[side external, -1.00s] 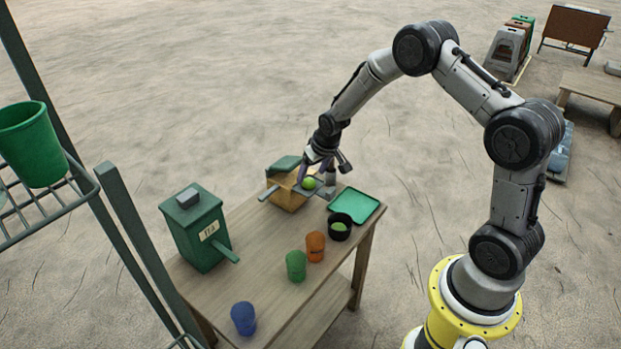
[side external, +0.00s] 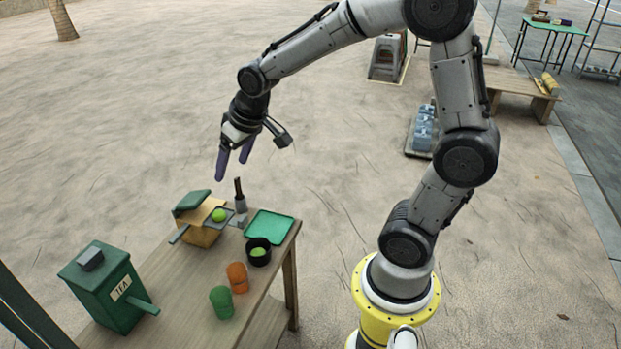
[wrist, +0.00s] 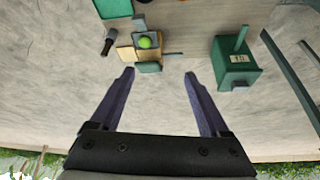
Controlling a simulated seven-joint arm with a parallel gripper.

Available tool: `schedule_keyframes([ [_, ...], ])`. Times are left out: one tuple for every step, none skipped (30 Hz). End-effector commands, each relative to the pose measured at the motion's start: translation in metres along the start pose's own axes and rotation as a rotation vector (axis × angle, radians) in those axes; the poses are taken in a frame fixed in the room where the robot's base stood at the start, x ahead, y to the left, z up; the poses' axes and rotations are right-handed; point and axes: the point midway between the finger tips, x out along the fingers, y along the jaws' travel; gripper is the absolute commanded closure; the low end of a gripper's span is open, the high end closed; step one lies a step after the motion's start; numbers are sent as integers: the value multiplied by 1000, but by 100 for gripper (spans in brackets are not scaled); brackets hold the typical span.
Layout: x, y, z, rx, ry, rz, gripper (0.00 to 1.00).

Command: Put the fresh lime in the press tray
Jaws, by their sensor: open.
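A bright green lime (side external: 218,215) sits on the small grey press tray (side external: 238,223) beside a tan wooden box with a green lid (side external: 201,218). In the wrist view the lime (wrist: 145,43) rests within the tray's outline. Another green piece (side external: 259,252) lies in a black bowl (side external: 257,259) on the table. My gripper (side external: 233,172) is open and empty, raised above and behind the tan box, apart from the lime. In the wrist view its two purple fingers (wrist: 158,72) are spread wide with nothing between them.
The wooden table (side external: 178,282) also holds a green tray (side external: 270,227), a dark-handled tool (side external: 239,200), an orange cup (side external: 237,277), a green cup (side external: 221,302) and a green TEA box (side external: 108,289). The space around my raised gripper is clear.

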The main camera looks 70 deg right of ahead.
Motion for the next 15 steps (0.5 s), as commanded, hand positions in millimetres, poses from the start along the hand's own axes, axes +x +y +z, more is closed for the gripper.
schedule_keyframes([
  [-35, -8, 18, -27, 21, -14, 20],
  [-51, -11, 30, -41, 27, -21, 20],
  [-70, -15, 48, -62, 32, -30, 20],
  [-83, -17, 61, -75, 37, -37, 20],
  [-94, -18, 74, -88, 41, -45, 20],
  [-106, -20, 92, -104, 46, -54, 20],
  [-114, -21, 105, -116, 49, -61, 20],
  [-120, -21, 117, -128, 52, -67, 20],
  [-126, -21, 131, -141, 54, -73, 20],
  [-130, -21, 140, -149, 56, -78, 20],
  [-132, -21, 148, -156, 58, -82, 20],
  [-135, -21, 158, -165, 58, -87, 20],
  [-136, -21, 163, -169, 60, -89, 20],
  [-137, -21, 168, -173, 59, -91, 20],
  [-138, -21, 171, -177, 60, -93, 20],
])
